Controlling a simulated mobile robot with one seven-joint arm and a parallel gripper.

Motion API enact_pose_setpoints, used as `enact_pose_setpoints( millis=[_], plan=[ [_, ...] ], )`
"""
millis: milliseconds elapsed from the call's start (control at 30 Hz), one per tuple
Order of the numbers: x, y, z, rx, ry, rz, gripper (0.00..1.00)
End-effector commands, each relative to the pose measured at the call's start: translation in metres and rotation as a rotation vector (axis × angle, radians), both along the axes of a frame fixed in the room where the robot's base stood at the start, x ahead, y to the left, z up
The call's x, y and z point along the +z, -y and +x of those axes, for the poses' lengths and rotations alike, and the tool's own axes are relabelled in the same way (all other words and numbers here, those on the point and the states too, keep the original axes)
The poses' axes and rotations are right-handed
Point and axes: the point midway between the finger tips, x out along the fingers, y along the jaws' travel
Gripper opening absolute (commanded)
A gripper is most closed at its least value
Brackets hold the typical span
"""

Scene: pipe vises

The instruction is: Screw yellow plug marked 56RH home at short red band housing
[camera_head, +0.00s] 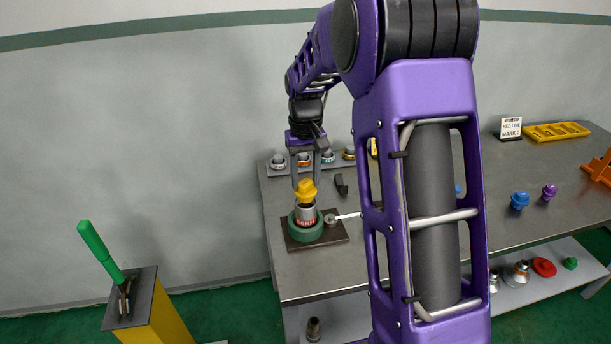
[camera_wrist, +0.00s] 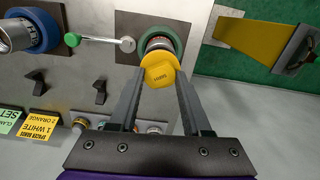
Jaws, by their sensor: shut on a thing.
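The yellow plug (camera_head: 306,190) sits upright at the mouth of a silver housing with a red band (camera_head: 306,216). How deep its thread is engaged is hidden. The housing stands in a green round vise (camera_head: 306,232) on a dark plate. My gripper (camera_head: 306,183) reaches down from above and is shut on the plug. In the wrist view, the plug (camera_wrist: 160,71) lies between my fingertips (camera_wrist: 158,76), its top marking small and upside down, seemingly 56RH. The housing's silver rim (camera_wrist: 157,44) and the green vise (camera_wrist: 174,32) show behind it.
A vise lever with a silver knob (camera_wrist: 127,44) and green grip (camera_wrist: 72,40) lies beside the vise. A blue vise (camera_wrist: 42,28) holds another silver housing. Several banded parts line the bench's back edge. Blue (camera_head: 520,200) and purple (camera_head: 549,191) plugs stand at right. My arm hides mid-bench.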

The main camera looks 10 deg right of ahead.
Motion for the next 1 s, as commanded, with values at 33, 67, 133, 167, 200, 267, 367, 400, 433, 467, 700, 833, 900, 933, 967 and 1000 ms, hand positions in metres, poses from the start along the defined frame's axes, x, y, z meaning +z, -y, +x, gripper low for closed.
enact_pose_setpoints(
  millis=[33,67,133,167,200,267,367,400,433,467,700,833,900,933,967,1000],
  plan=[
    [-0.002,0.000,0.000,0.000,0.000,0.000,0.00],
    [-0.003,0.000,0.000,0.000,0.000,0.000,0.00],
    [-0.004,0.000,0.000,0.000,0.000,0.000,0.00],
    [-0.004,0.000,0.000,0.000,0.000,0.000,0.00],
    [-0.005,0.000,0.000,0.000,0.000,0.000,0.00],
    [-0.006,0.000,0.000,0.000,0.000,0.000,0.00],
    [-0.009,0.000,0.000,0.000,0.000,0.000,0.00],
    [-0.009,0.000,0.000,0.000,-0.001,0.000,0.00],
    [-0.010,0.000,0.000,0.000,-0.001,0.000,0.00],
    [-0.011,0.000,0.000,0.000,-0.001,0.000,0.00],
    [-0.015,0.000,0.000,0.000,-0.001,0.000,0.00],
    [-0.018,0.000,0.000,0.000,-0.001,0.000,0.00],
    [-0.019,0.000,0.000,0.000,-0.001,0.000,0.00],
    [-0.019,0.000,0.000,0.000,-0.001,0.000,0.00],
    [-0.019,0.000,0.000,0.000,-0.001,0.000,0.00],
    [-0.019,0.000,0.000,0.000,0.000,0.000,0.00]
  ],
)
